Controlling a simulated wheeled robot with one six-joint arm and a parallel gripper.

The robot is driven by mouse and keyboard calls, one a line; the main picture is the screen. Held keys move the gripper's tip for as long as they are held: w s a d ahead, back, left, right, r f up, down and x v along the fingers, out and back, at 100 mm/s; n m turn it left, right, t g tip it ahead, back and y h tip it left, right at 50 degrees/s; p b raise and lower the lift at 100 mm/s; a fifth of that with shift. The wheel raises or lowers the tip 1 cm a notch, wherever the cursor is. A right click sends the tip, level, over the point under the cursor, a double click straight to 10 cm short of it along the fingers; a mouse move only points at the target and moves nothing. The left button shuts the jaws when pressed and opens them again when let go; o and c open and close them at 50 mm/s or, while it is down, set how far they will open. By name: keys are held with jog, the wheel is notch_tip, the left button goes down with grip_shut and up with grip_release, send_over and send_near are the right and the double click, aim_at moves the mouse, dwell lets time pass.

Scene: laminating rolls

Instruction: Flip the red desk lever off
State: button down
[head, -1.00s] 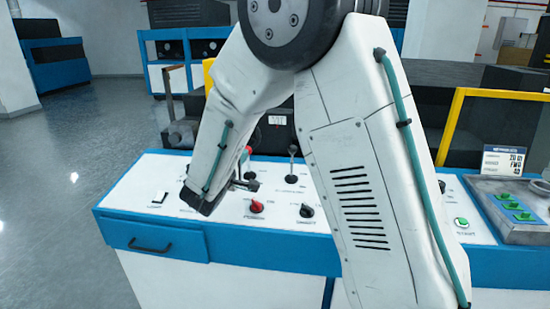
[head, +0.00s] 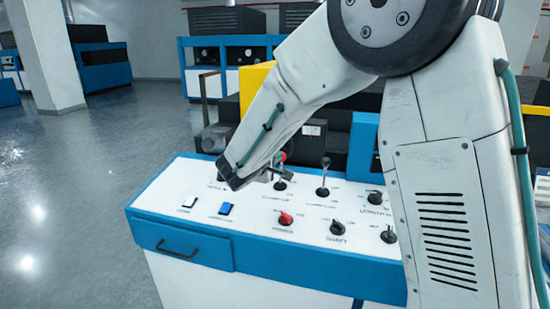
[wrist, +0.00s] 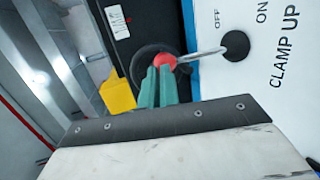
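The red desk lever has a red ball knob (wrist: 165,62) on a thin metal shaft. The shaft rises from a round black base (wrist: 235,44) beside "OFF", "ON" and "CLAMP UP" lettering. In the wrist view the shaft leans to the left, on the OFF side of the base. My gripper (wrist: 158,70) has its teal fingers close together, seemingly shut, with the tips right at the knob. Whether they touch it is unclear.
A second lever with a dark knob (head: 325,162) stands just right of the red one. A red rotary knob (head: 286,218), a black rotary knob (head: 338,227), a blue switch (head: 226,208) and a white switch (head: 190,202) sit nearer on the panel. Dark machinery stands behind.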

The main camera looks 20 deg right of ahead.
jog(key=shift+r, duration=0.1)
jog(key=v, duration=1.4)
jog(key=shift+r, duration=0.3)
jog(key=shift+w, duration=0.15)
jog(key=s+d+f+m+g+y, duration=0.1)
jog(key=s+d+f+m+g, duration=0.1)
jog(key=s+d+g, duration=0.5)
jog(key=s+d+f+m+g+y, duration=0.1)
jog(key=s+d+f+g, duration=0.15)
jog(key=s, duration=0.75)
jog(key=s+d+r+m+y, duration=0.2)
jog(key=s+m+y, duration=0.5)
jog(key=s, duration=1)
jog(key=shift+y, duration=0.5)
